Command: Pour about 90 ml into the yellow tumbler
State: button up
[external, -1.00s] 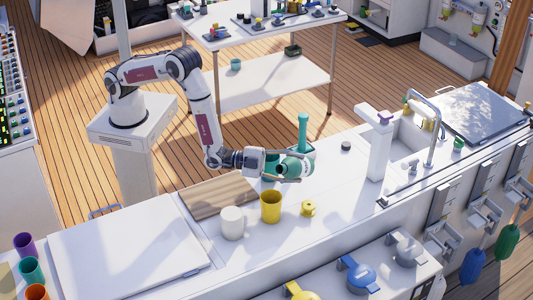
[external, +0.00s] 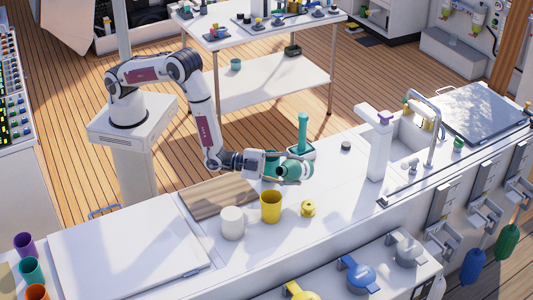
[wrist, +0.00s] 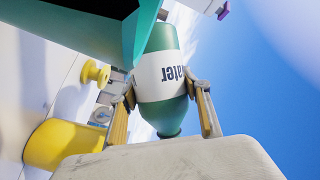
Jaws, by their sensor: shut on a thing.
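My gripper (external: 290,172) is shut on a green bottle (external: 286,165) and holds it above the counter, behind and slightly right of the yellow tumbler. The bottle lies well over on its side in the external view. In the wrist view the bottle (wrist: 163,75) sits between both fingers, with a white label whose visible letters read "ater" upside down. The yellow tumbler (external: 270,207) stands upright on the counter, apart from the bottle. It also shows at the left of the wrist view (wrist: 60,146). Its contents and any liquid stream cannot be made out.
A white cup (external: 232,223) stands just left of the tumbler, and a small yellow knobbed piece (external: 308,209) lies to its right. A wooden board (external: 218,197) is behind them. A green upright handle on a base (external: 302,132) stands behind the bottle. A white dispenser (external: 378,145) is farther right.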

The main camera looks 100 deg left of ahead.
aim_at(291, 167)
jog(key=shift+d+f+n, duration=0.2)
jog(key=shift+f+n, duration=0.2)
jog(key=shift+f, duration=0.9)
jog(key=shift+n+g, duration=0.6)
jog(key=shift+n, duration=0.2)
jog(key=shift+s+d+r, duration=0.1)
jog(key=shift+d+r, duration=0.1)
jog(key=shift+r, duration=0.65)
jog(key=shift+s+d+r, duration=0.1)
jog(key=shift+d+r, duration=0.05)
jog(key=shift+r, duration=0.65)
jog(key=shift+s+d+r, duration=0.1)
jog(key=shift+d+r, duration=0.1)
jog(key=shift+r, duration=0.65)
jog(key=shift+d+n+g, duration=0.2)
jog(key=shift+n+g, duration=0.2)
jog(key=shift+n, duration=0.2)
jog(key=shift+w+a+f+n+g+h, duration=0.1)
jog(key=shift+f+n+g+h, duration=0.15)
jog(key=shift+f+n, duration=0.25)
jog(key=shift+s+a+f+n+g+h, duration=0.1)
jog(key=shift+a+f+n+g+h, duration=0.1)
jog(key=shift+f+n, duration=0.2)
jog(key=shift+w+a+f+n+g+h, duration=0.1)
jog(key=shift+f+n+g+h, duration=0.15)
jog(key=shift+f+n, duration=0.25)
jog(key=shift+n+g+h, duration=0.4)
jog(key=shift+n, duration=0.2)
